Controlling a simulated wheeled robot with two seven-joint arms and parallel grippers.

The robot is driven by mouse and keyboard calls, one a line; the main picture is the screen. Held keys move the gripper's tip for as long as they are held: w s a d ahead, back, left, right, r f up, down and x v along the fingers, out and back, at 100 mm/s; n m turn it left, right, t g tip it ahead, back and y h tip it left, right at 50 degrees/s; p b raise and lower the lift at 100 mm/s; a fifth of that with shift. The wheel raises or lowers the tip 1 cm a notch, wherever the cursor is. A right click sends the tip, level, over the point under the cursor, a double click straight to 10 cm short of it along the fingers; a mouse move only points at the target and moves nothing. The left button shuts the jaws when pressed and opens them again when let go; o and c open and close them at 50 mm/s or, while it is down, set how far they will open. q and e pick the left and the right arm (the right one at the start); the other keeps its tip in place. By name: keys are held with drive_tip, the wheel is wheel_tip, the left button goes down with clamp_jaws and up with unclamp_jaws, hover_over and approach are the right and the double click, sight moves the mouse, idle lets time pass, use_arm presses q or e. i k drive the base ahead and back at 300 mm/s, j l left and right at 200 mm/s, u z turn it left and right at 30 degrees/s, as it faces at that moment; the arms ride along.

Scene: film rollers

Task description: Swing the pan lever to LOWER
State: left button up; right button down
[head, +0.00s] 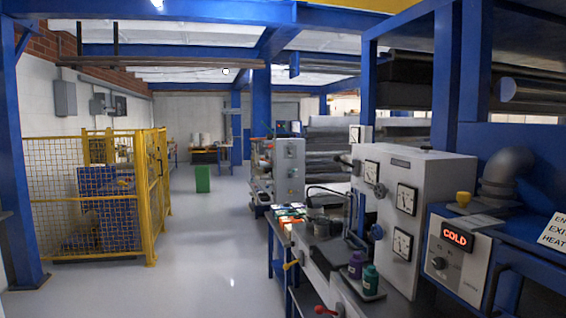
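No lever in view carries a readable LOWER mark. A lever with a yellow handle (291,265) sticks out from the front of the workbench at lower middle. A red handle (325,310) shows lower down, cut close by the bottom edge of the picture. I cannot tell which of them is the pan lever. A grey machine cabinet (412,190) with several dials stands behind the bench on the right. Neither of my grippers is in view.
Purple (357,264) and green (370,279) bottles stand at the bench's front right. A control box (455,255) with a lit COLD display is at right. A yellow mesh cage (85,205) stands left. The grey floor (215,255) between is clear, with a green bin (203,179) beyond.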

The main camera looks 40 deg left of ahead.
sight(337, 158)
drive_tip(key=u, duration=0.9)
drive_tip(key=i+j+z, duration=0.25)
drive_tip(key=i+j, duration=0.15)
drive_tip(key=i, duration=0.15)
drive_tip(key=i+j+z, duration=0.2)
drive_tip(key=i+j, duration=0.3)
drive_tip(key=i+j+z, duration=0.25)
drive_tip(key=i+j, duration=0.25)
drive_tip(key=i+j+z, duration=0.2)
drive_tip(key=i+j, duration=0.25)
drive_tip(key=j, duration=0.3)
